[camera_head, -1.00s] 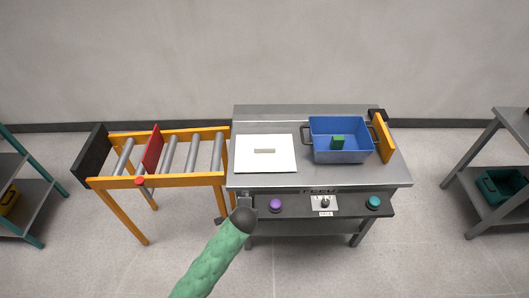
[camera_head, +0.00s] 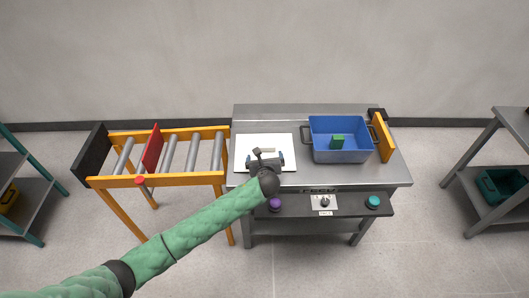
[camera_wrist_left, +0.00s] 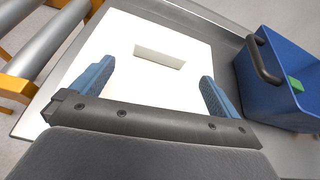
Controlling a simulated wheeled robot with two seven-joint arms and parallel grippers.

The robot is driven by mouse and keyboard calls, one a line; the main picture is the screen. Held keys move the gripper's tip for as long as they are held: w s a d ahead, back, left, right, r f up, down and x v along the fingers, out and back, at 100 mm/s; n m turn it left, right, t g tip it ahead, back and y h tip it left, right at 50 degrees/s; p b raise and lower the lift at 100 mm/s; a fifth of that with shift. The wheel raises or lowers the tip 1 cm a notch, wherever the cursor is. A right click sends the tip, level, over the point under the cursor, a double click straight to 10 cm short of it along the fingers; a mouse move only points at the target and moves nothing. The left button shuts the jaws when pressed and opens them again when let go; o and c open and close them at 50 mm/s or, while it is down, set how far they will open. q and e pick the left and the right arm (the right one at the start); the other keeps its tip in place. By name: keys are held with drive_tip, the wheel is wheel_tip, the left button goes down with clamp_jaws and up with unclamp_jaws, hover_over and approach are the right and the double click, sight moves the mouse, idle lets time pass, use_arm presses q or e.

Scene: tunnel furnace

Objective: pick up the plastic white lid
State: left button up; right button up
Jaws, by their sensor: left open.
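The white lid (camera_head: 287,141) lies flat on the left part of the steel table. It is a square plate with a raised pale bar handle, which shows in the left wrist view (camera_wrist_left: 159,57). My left gripper (camera_head: 265,158) is above the near part of the lid. In the left wrist view, its two blue fingers (camera_wrist_left: 155,85) are spread wide and empty, one on each side of the handle and short of it. My right gripper is not in view.
A blue bin (camera_head: 343,153) holding a green block (camera_head: 337,142) stands right of the lid. A roller conveyor (camera_head: 190,153) adjoins the table (camera_head: 300,181) at left. Purple (camera_head: 275,204) and teal (camera_head: 373,202) buttons and a knob (camera_head: 325,202) line the front panel.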

sight(265, 147)
use_arm(q)
drive_tip(key=shift+w+m, duration=0.6)
drive_tip(key=shift+w, duration=0.45)
drive_tip(key=shift+w+f+p, duration=0.15)
drive_tip(key=shift+w+p, duration=0.2)
drive_tip(key=shift+w+d+f, duration=0.1)
drive_tip(key=shift+w+f, duration=0.2)
drive_tip(key=shift+w, duration=0.25)
drive_tip(key=shift+w+p, duration=0.25)
drive_tip(key=shift+p, duration=0.1)
drive_tip(key=shift+p+x, duration=0.95)
drive_tip(key=shift+x, duration=1.3)
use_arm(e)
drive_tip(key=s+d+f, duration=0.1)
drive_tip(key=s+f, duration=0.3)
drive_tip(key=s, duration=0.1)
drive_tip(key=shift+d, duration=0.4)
use_arm(q)
drive_tip(key=shift+f, duration=0.25)
drive_tip(key=c, duration=1)
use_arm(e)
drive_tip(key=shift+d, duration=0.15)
